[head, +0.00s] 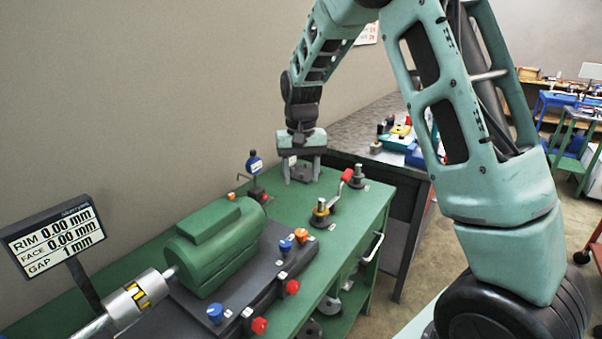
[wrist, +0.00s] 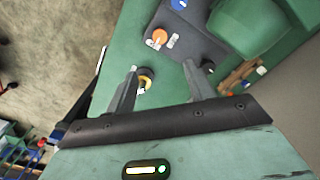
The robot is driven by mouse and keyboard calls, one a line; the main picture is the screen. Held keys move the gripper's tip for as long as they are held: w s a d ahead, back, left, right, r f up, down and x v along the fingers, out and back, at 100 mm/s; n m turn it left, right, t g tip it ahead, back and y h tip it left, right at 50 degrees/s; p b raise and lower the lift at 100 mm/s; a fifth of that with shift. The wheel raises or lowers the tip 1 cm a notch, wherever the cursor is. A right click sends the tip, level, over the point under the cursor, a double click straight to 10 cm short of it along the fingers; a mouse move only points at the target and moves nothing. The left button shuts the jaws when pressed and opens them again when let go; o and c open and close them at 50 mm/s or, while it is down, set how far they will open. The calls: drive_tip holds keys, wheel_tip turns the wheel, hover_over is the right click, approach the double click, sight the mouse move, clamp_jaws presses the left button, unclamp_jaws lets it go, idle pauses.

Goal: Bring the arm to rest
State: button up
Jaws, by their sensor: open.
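My gripper (head: 302,180) hangs with its fingers pointing down over the far end of the green bench (head: 372,208). Its two fingers are spread apart. In the wrist view my gripper (wrist: 160,67) is open, with bare green bench top between the fingers and nothing held. My arm is bent, reaching from the right up and over to the bench.
A blue-faced dial gauge (head: 254,163) stands left of my gripper. A red-handled tool (head: 347,175) and a yellow-and-black piece (head: 321,208) are close on the right. A green motor (head: 215,245) and a readout display (head: 55,235) stand nearer. The wall is close behind.

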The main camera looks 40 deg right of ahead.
drive_tip(key=s+a+r+n+y, duration=0.1)
drive_tip(key=s+a+n, duration=0.2)
drive_tip(key=s+a, duration=0.5)
drive_tip(key=s+a+r+n, duration=0.1)
drive_tip(key=s+a+n, duration=0.3)
drive_tip(key=a, duration=0.8)
drive_tip(key=s+a+n, duration=0.3)
drive_tip(key=s, duration=0.6)
drive_tip(key=s+a+f+n, duration=0.1)
drive_tip(key=s+a+n, duration=0.1)
drive_tip(key=s, duration=0.7)
drive_tip(key=shift+s+a+f+n, duration=0.2)
drive_tip(key=shift+s+a+n, duration=0.2)
drive_tip(key=shift+a, duration=0.2)
